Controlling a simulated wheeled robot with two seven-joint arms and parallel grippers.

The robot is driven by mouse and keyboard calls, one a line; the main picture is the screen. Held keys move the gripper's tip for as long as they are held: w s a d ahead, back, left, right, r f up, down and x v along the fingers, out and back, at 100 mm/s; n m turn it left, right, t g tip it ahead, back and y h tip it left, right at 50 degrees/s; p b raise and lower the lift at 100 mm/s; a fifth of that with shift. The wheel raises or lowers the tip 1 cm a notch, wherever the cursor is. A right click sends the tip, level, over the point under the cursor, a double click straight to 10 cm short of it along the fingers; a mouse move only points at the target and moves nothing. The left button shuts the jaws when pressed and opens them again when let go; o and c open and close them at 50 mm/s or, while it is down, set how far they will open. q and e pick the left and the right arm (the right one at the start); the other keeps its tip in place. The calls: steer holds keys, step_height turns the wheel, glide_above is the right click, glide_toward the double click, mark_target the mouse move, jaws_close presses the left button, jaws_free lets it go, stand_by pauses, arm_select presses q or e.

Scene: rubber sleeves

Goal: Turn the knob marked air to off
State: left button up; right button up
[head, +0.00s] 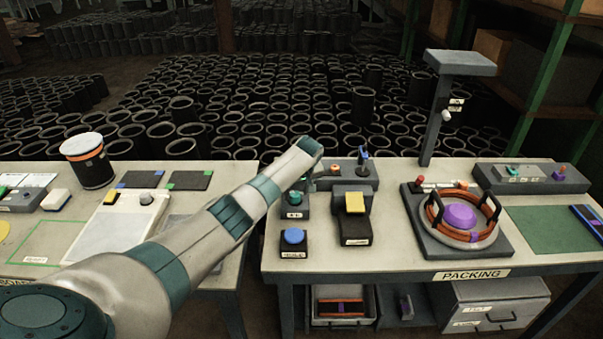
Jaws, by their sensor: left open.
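A pale knob (446,116) is on the grey post, by two small labels. The lettering is too small to read, so I cannot tell which knob is marked air. My right gripper is out of view.
A blue button box (294,242) and a yellow-topped pedal-like unit (354,204) stand close to the gripper. A fixture with an orange-banded ring (462,216) is to the right. Another bench (150,265) is at left. Many black sleeves (250,100) fill the floor behind.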

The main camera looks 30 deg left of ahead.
arm_select(q)
steer(key=b+v, duration=0.3)
steer(key=v, duration=1.3)
steer(key=shift+r+b, duration=0.35)
steer(key=shift+s+f, duration=0.1)
